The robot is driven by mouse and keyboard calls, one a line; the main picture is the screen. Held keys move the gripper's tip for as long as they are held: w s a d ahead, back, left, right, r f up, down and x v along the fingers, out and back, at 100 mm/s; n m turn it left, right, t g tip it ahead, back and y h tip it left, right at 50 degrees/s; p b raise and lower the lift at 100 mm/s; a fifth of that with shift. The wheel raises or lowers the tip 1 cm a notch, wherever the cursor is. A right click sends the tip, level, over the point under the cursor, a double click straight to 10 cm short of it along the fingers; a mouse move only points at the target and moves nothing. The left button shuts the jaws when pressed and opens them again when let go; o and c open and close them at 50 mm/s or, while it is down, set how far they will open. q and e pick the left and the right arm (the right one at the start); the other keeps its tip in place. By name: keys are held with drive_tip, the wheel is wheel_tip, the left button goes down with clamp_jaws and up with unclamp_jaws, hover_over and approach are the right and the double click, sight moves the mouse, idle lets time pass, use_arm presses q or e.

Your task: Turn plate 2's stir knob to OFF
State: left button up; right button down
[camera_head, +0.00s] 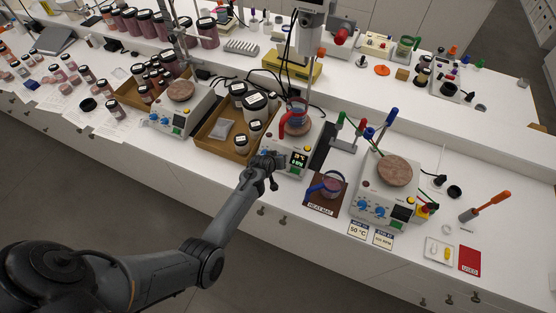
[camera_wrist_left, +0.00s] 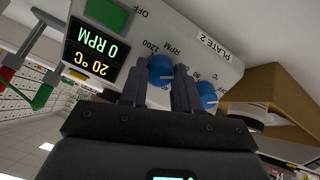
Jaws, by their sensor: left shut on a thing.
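Plate 2 (camera_head: 278,160) is a white hot plate in the middle of the bench, with a round top (camera_head: 297,126) bearing a vessel with a red clamp or handle. Its front panel (camera_wrist_left: 215,62), labelled PLATE 2, appears upside down in the left wrist view. The display (camera_wrist_left: 90,47) reads 0 RPM and 20 °C. My left gripper (camera_wrist_left: 160,88) is at the panel, shut on the blue stir knob (camera_wrist_left: 160,68), which lies between its fingers beside the RPM and 1200 marks. The OFF mark is near the top edge.
A second blue knob (camera_wrist_left: 207,92), marked °C, sits close to my right-hand finger in the wrist view. A cardboard tray of jars (camera_head: 212,142) stands left of plate 2. A heat mat (camera_head: 325,203) with a vessel and another hot plate (camera_head: 372,200) stand to the right.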

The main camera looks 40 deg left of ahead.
use_arm(q)
drive_tip(key=shift+f+n, duration=0.1)
drive_tip(key=shift+n, duration=0.3)
drive_tip(key=o, duration=1.1)
drive_tip(key=shift+c, duration=0.2)
drive_tip(key=v, duration=1.1)
drive_tip(key=shift+f, duration=0.1)
